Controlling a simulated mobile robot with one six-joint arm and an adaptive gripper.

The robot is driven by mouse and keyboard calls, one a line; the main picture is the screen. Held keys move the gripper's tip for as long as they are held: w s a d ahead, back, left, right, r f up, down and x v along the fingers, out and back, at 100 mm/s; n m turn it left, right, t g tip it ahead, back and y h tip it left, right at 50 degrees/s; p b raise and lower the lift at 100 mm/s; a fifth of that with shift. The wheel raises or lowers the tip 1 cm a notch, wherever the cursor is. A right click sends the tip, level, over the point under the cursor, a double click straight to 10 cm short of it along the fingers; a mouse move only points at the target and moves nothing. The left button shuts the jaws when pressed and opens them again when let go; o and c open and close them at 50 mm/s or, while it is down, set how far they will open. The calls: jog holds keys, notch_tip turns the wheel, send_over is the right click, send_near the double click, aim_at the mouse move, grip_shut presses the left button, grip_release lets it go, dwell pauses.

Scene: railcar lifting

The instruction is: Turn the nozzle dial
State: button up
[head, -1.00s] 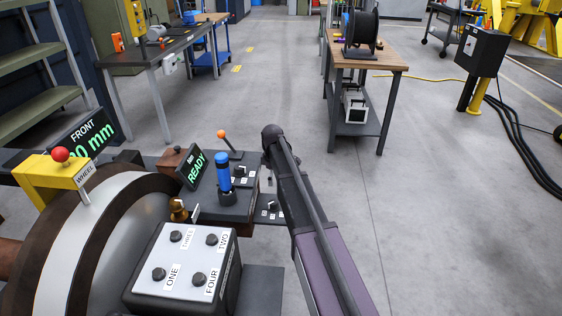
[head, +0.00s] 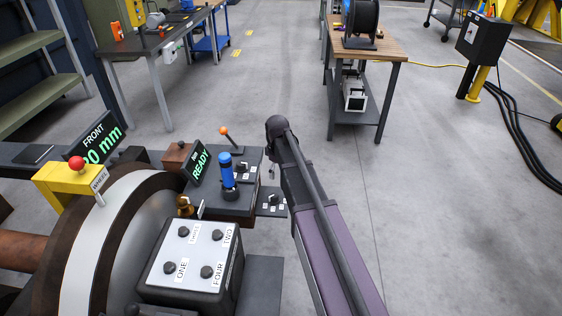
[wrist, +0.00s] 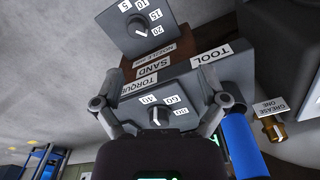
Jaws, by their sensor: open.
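The nozzle dial (wrist: 139,24) is a round black knob on a grey plate at the top of the wrist view, ringed by labels 5, 10, 15 and 20. A white mark shows on its lower side, near the 20. In the head view its plate (head: 271,203) is beside the black control box. The torque dial (wrist: 157,115), labelled 40, 60 and 80, lies between my open fingers in the wrist picture. My gripper (wrist: 160,101) is open and empty; no contact with either dial is visible. In the head view the gripper is mostly hidden by my arm.
A blue-topped handle (head: 227,171) and an orange-knobbed lever (head: 231,139) stand close by. A brass fitting (wrist: 272,128) is at the right. A four-knob box (head: 190,258) and a large wheel (head: 110,245) lie left. Open floor is right of my arm.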

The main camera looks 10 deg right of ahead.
jog(key=s+r+m+p, duration=0.2)
jog(key=s+r+p, duration=0.4)
jog(key=r, duration=0.1)
jog(key=shift+m, duration=0.4)
jog(key=shift+s, duration=0.15)
dwell(0.3)
jog(key=s+r+m+p, duration=0.2)
jog(key=s+m, duration=0.1)
jog(key=s, duration=0.4)
jog(key=s+r+m+p, duration=0.2)
jog(key=s+m+p, duration=0.1)
jog(key=s, duration=0.5)
jog(key=shift+r+m, duration=0.3)
jog(key=shift+r, duration=0.05)
jog(key=shift+a, duration=0.1)
